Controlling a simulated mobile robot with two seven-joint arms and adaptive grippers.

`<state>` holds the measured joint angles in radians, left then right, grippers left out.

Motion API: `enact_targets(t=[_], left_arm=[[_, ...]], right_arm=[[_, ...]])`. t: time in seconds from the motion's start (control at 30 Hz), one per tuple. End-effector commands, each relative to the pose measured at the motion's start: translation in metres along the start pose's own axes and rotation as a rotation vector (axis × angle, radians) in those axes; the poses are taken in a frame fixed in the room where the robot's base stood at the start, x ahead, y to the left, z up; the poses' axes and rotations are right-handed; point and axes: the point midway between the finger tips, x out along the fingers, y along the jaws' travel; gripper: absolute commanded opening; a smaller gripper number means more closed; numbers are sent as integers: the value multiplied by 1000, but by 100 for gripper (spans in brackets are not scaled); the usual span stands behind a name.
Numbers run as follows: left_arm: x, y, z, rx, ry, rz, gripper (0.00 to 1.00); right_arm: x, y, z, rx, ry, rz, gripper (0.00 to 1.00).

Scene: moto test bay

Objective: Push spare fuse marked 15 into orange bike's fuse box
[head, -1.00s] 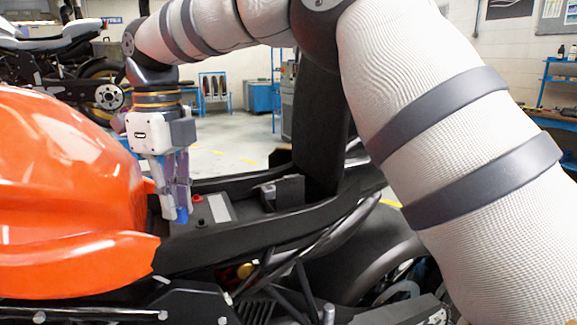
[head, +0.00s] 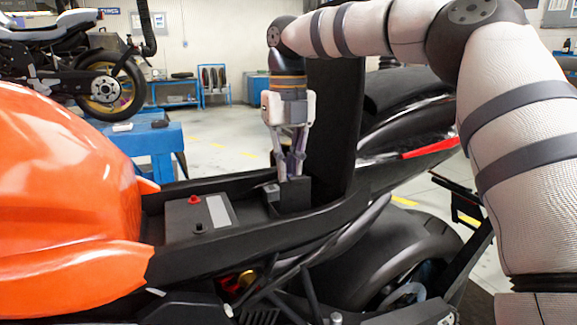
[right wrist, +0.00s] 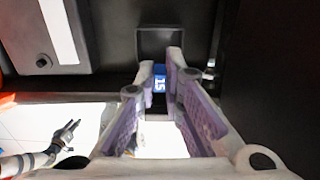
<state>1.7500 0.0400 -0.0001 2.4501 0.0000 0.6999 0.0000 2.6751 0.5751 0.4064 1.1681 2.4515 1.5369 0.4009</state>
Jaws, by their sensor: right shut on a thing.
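My right gripper (head: 290,178) is shut on the blue fuse marked 15 (right wrist: 159,84) and points down at the black fuse box (head: 294,195) behind the battery on the orange bike (head: 60,200). In the right wrist view the fuse sits between the fingertips, close to the fuse box's square frame (right wrist: 139,45). I cannot tell whether the fuse touches the box or is inside it. In the head view the fuse is hidden. My left gripper (right wrist: 68,131) shows small at the lower left of the right wrist view, empty, its fingers apart.
The battery (head: 180,215) with a red terminal lies between the tank and the fuse box. A tall black panel (head: 334,130) stands right behind the gripper. Frame rails run along both sides. A blue table (head: 155,145) and another motorbike (head: 80,70) stand beyond.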

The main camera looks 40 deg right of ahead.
Motion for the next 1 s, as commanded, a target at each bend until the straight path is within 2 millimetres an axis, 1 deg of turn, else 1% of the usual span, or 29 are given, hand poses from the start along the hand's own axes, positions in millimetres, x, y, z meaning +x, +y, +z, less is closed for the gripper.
enact_targets(t=[0.17, 0.5, 0.7, 1.0], left_arm=[[0, 0, 0, 0, 0, 0, 28], [0, 0, 0, 0, 0, 0, 28], [0, 0, 0, 0, 0, 0, 28], [0, 0, 0, 0, 0, 0, 28]], right_arm=[[5, 0, 0, -2, 2, -1, 1], [37, 0, 0, -2, 2, 0, 1], [52, 0, 0, -3, 0, 0, 1], [58, 0, 0, -2, -1, 1, 1]])
